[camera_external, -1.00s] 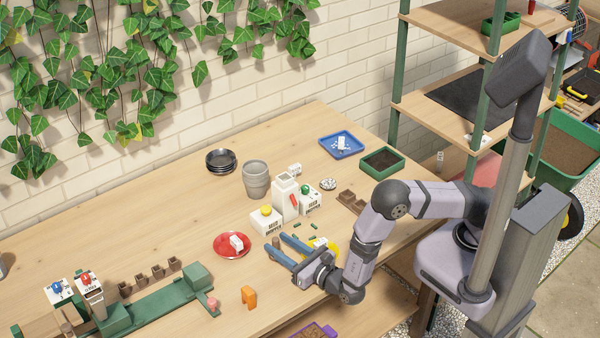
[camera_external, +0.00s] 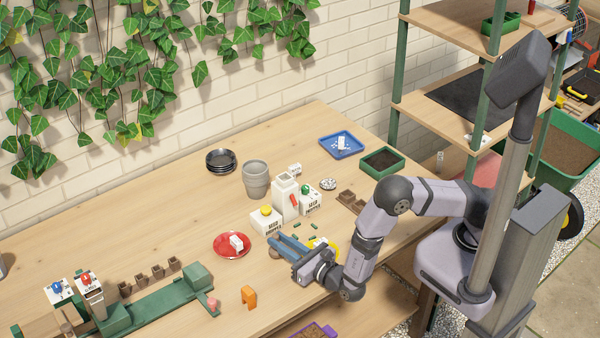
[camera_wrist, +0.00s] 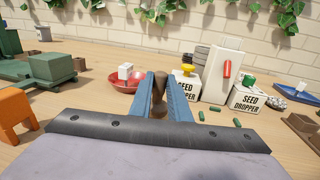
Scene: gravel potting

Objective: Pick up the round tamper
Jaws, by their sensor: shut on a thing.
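The round tamper (camera_wrist: 159,100) is a small brown wooden piece, upright between my fingers in the wrist view. Its round base shows at the fingertips in the external view (camera_external: 274,253), on or very near the table. My gripper (camera_external: 278,243) has long blue fingers, low over the table's front part, shut on the tamper. The fingers also show in the wrist view (camera_wrist: 161,88) and hide the tamper's sides.
White seed dropper boxes (camera_external: 266,222) stand just behind my gripper, with several green pellets (camera_external: 297,237) nearby. A red saucer (camera_external: 221,252) with a white block lies to the left. An orange bracket (camera_external: 248,295) stands in front-left. A grey pot (camera_external: 256,178) is farther back.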

